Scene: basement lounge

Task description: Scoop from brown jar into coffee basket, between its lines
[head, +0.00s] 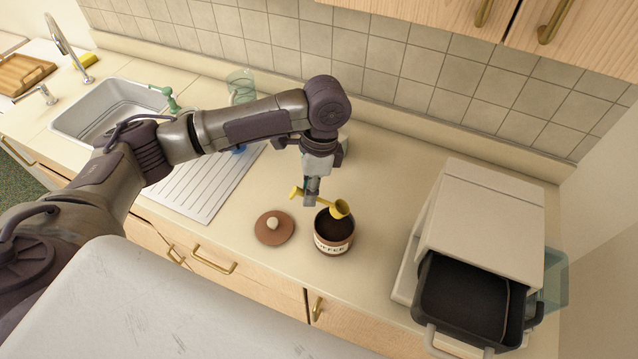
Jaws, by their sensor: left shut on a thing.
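The brown jar (334,246) stands open on the counter, with a cream label reading COFFEE and dark grounds inside. Its brown lid (274,229) with a pale knob lies on the counter to its left. My left gripper (311,197) is shut on a yellow scoop (341,208), whose bowl is over the jar's mouth. What the bowl holds is too small to tell. The coffee maker (489,215) stands at the right, with a dark basket (462,300) pulled out at its front. The lines in the basket cannot be made out. My right gripper is not in view.
A metal sink (107,108) and a ribbed drainboard (205,183) lie to the left. A clear glass vessel (240,84) stands near the tiled wall. Bare counter lies between the jar and the coffee maker. Wooden cupboards (583,30) hang above.

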